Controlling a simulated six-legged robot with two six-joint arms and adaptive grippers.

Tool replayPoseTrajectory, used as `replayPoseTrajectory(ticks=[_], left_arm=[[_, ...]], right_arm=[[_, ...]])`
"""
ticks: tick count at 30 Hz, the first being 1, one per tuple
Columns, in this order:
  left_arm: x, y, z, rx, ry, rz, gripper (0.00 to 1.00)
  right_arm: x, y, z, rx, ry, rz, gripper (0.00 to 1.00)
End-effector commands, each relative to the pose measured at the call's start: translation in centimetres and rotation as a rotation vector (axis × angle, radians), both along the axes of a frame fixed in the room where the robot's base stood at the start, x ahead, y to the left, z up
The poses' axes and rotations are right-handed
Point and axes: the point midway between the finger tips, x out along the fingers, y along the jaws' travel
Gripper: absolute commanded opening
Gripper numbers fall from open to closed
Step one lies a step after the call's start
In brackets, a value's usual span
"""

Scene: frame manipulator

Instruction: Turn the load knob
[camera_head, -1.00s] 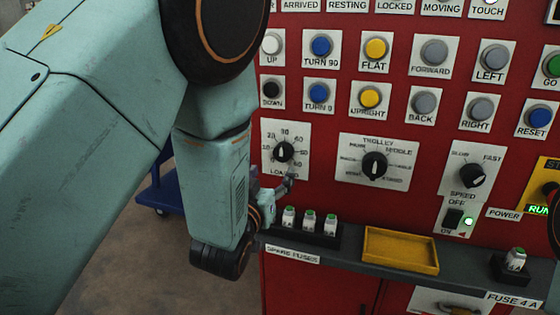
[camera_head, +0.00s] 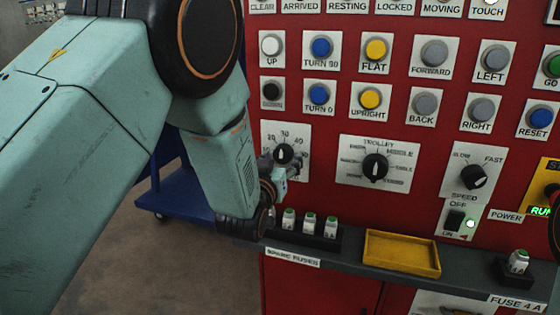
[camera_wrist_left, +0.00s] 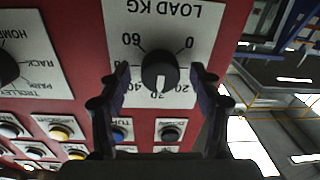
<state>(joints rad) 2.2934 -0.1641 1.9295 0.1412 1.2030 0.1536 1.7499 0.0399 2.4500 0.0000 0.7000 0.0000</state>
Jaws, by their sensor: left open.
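The load knob (camera_head: 284,153) is a round black knob with a white pointer, on a white dial plate on the red panel. In the left wrist view the knob (camera_wrist_left: 160,70) sits under the "LOAD KG" label, with its pointer near 30. My left gripper (camera_wrist_left: 162,82) is open, with one finger on each side of the knob. I cannot tell whether the fingers touch it. In the head view the left gripper (camera_head: 278,170) covers the lower part of the dial plate.
The trolley knob (camera_head: 375,168) is just right of the load dial. Push buttons fill the rows above. Below, a ledge carries spare fuses (camera_head: 309,223) and a yellow tray (camera_head: 401,252). A blue cart (camera_head: 180,195) stands behind my left arm.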

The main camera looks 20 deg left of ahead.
Motion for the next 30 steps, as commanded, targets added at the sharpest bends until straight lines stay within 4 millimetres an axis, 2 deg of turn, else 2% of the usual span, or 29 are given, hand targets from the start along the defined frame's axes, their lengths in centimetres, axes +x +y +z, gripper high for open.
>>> replayPoseTrajectory(ticks=[2,21,30], left_arm=[[-0.02,0.01,-0.02,0.000,0.000,0.000,0.63],[-0.04,0.00,-0.01,0.000,0.000,0.000,0.10],[-0.04,0.01,-0.03,0.043,-0.001,0.000,0.10]], right_arm=[[0.00,0.00,0.01,0.000,0.000,0.000,0.00],[0.01,0.00,0.01,0.000,0.000,0.000,0.00],[0.00,0.00,0.03,0.000,0.000,0.000,0.00]])
